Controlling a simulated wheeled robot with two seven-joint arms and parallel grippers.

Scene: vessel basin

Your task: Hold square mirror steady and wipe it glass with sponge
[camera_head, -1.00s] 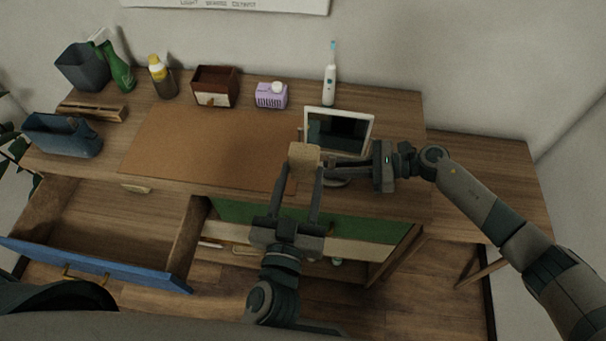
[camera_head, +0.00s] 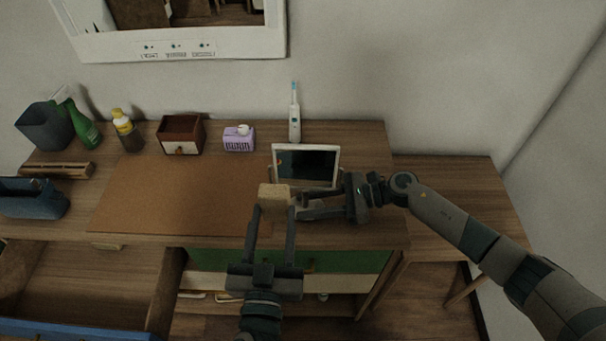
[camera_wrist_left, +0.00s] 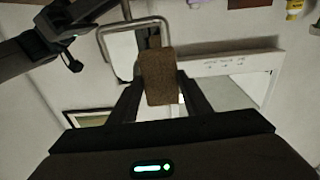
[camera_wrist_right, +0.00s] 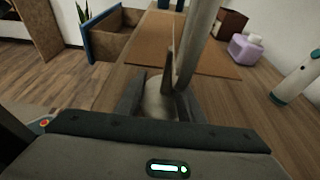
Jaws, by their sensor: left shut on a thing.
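The square mirror (camera_head: 307,165) stands upright on its stand on the desk, with a pale frame and dark glass. It appears nearly edge-on in the right wrist view (camera_wrist_right: 197,40), above its round base (camera_wrist_right: 160,97). My left gripper (camera_head: 273,208) is shut on the tan sponge (camera_head: 274,194), holding it in front of the mirror's lower left. The sponge also shows between the fingers in the left wrist view (camera_wrist_left: 161,78). My right gripper (camera_head: 308,206) is low at the mirror's stand, its fingers apart on either side of the stem. I see no clear grip on it.
An electric toothbrush (camera_head: 295,115) stands behind the mirror. A brown mat (camera_head: 160,195) lies clear at left. An open drawer (camera_head: 85,285) sticks out at the front left.

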